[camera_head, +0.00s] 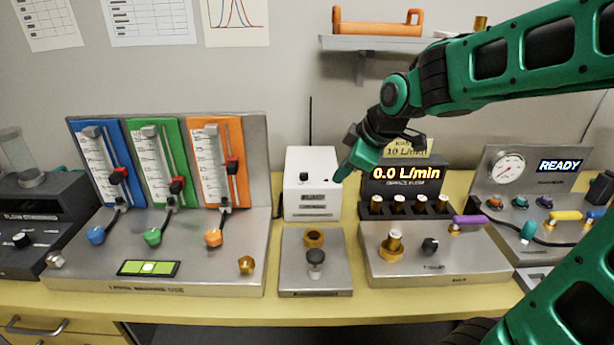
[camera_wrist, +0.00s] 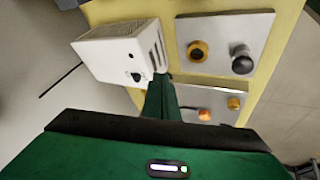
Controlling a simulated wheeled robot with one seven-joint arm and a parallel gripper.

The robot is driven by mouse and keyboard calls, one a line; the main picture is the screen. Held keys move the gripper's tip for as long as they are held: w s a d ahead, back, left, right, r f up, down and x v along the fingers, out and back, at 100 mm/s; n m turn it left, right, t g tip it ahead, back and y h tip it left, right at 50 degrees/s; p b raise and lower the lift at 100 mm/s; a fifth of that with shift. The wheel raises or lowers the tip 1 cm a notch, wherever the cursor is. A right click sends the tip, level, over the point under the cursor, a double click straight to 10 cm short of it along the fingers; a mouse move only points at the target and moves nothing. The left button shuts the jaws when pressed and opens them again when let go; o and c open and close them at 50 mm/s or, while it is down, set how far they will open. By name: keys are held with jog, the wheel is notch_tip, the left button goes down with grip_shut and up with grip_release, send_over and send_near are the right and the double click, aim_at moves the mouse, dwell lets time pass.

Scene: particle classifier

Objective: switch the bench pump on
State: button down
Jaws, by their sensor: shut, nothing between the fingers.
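The white box also shows in the wrist view (camera_wrist: 112,48), with a dark knob and slots in one side. My gripper (camera_head: 341,178) is shut and empty at the right edge of the box. In the wrist view its fingertips (camera_wrist: 161,78) are beside the box's corner; I cannot tell whether they touch. The switch's state cannot be told.
Left stands a panel (camera_head: 255,150) with blue, green and orange flow meters. A metal plate (camera_head: 300,285) with a brass fitting and black knob lies before the box. Right is a unit with a display (camera_head: 407,173) reading 0.0 L/min; farther right a gauge panel (camera_head: 487,195) shows READY.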

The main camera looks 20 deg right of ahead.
aim_at(304, 177)
jog(key=w+a+n, duration=0.1)
jog(key=w+a+r+n, duration=0.1)
jog(key=a, duration=0.1)
jog(key=shift+w+r+t+y, duration=0.1)
jog(key=shift+w+t+y, duration=0.2)
jog(key=shift+w, duration=0.1)
jog(key=x, duration=0.3)
jog(key=w+x, duration=0.1)
jog(key=x, duration=0.3)
jog(key=w+d+r+x, duration=0.1)
jog(key=x, duration=0.3)
jog(key=shift+f, duration=0.2)
jog(key=shift+w+d, duration=0.2)
jog(key=shift+w, duration=0.35)
jog(key=shift+w, duration=0.1)
